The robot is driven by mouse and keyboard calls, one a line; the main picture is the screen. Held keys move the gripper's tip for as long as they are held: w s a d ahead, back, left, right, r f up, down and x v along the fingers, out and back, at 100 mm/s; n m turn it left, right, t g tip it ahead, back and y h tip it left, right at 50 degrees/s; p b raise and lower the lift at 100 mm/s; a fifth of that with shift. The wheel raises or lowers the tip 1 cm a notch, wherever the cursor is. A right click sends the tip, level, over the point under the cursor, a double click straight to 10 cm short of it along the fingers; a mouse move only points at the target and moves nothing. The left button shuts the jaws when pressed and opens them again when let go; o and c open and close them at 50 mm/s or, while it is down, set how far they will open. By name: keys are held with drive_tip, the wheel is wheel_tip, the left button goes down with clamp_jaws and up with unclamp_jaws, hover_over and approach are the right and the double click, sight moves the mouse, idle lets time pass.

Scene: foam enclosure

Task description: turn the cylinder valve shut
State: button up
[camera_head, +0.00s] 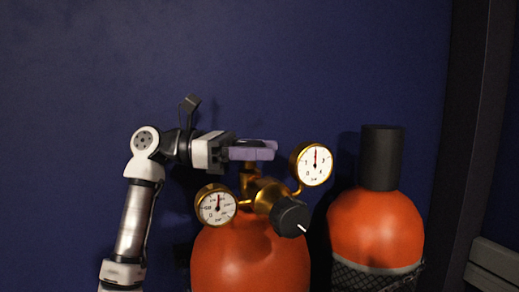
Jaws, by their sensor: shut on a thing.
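The orange gas cylinder (251,262) stands at the lower middle of the head view, with a brass valve body (266,190) on top. Its valve handwheel is dark and shows only in part (247,142), above the brass stem. My gripper (252,152) comes in from the left, level, and its pale purple fingers are shut on the handwheel. The fingers hide most of the wheel. Two brass-rimmed gauges, the left one (217,206) and the right one (316,164), and a black regulator knob (290,217) with a white mark sit just below and beside the fingers.
A second orange cylinder (376,229) with a black cap (381,158) and dark netting stands to the right. A dark blue wall (300,60) is close behind. A dark upright frame (477,120) and a grey ledge (494,265) are at the right edge. The space above the cylinders is clear.

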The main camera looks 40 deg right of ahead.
sight(259, 142)
drive_tip(key=shift+r, duration=0.1)
drive_tip(key=o, duration=1)
drive_tip(key=shift+c, duration=0.2)
wheel_tip(259, 142, up, 20)
idle(0.3)
